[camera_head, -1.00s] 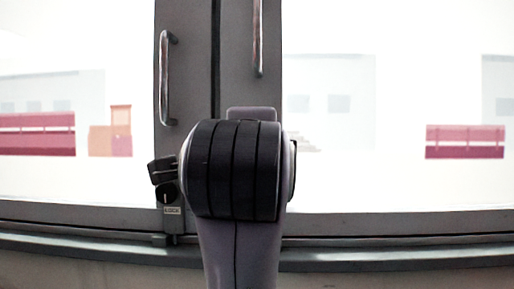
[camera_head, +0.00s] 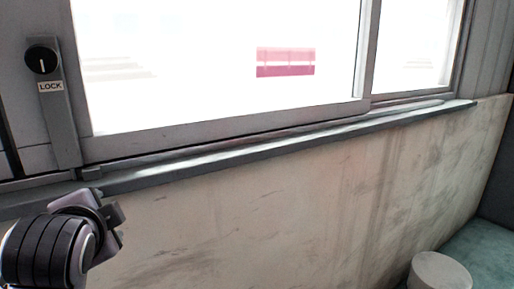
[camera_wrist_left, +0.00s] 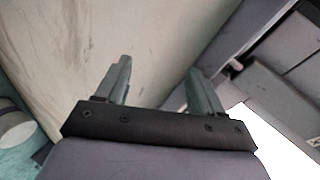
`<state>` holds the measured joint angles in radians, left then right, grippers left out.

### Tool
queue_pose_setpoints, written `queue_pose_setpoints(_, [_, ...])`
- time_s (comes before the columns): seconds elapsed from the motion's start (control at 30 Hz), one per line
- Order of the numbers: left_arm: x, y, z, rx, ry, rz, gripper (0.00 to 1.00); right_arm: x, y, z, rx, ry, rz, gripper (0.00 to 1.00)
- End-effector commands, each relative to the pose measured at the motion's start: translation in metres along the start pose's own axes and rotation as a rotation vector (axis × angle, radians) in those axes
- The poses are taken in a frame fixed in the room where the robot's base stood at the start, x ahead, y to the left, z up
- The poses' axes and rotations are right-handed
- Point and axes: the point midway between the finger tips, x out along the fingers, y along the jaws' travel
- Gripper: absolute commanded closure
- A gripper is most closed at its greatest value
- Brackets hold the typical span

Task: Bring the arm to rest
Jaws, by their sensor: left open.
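My left gripper (camera_wrist_left: 160,66) shows in the left wrist view with its two grey fingers apart and nothing between them. The stained wall fills the space past the fingers there. In the head view my left arm is at the lower left, below the window sill, with its black ringed joint in front of the wall. My fingers cannot be made out clearly in that view. The black lock knob (camera_head: 42,60) with a LOCK label (camera_head: 50,86) is on the window frame above my arm, apart from it. My right gripper is out of view.
A window sill (camera_head: 250,153) runs along the stained pale wall (camera_head: 300,215). A white round-topped object (camera_head: 438,273) stands on the teal floor (camera_head: 487,246) at the lower right; a similar white shape (camera_wrist_left: 14,128) shows at the left of the wrist view.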

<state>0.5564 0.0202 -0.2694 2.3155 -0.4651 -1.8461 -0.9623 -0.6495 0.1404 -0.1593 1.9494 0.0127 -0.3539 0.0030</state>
Motion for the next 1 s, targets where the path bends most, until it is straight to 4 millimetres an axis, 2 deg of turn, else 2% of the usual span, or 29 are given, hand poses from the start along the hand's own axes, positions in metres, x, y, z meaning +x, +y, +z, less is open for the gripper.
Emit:
queue_pose_setpoints(0.03, [0.007, 0.022, 0.009, -0.025, -0.007, 0.048, 0.32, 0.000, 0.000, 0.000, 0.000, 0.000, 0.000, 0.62])
queue_pose_setpoints(0.23, [0.021, 0.103, 0.042, -0.164, -0.039, 0.222, 0.32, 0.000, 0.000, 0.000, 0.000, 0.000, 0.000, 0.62])
queue_pose_setpoints(0.47, [0.014, 0.193, 0.086, -0.344, -0.122, 0.418, 0.32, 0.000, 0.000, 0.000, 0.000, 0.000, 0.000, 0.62])
queue_pose_setpoints(0.7, [-0.019, 0.275, 0.135, -0.540, -0.258, 0.601, 0.32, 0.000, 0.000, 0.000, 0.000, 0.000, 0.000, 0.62])
queue_pose_setpoints(0.8, [-0.037, 0.302, 0.153, -0.615, -0.323, 0.663, 0.32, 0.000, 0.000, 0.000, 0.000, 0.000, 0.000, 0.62])
queue_pose_setpoints(1.0, [-0.074, 0.344, 0.184, -0.752, -0.457, 0.761, 0.32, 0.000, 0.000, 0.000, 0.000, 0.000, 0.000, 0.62])
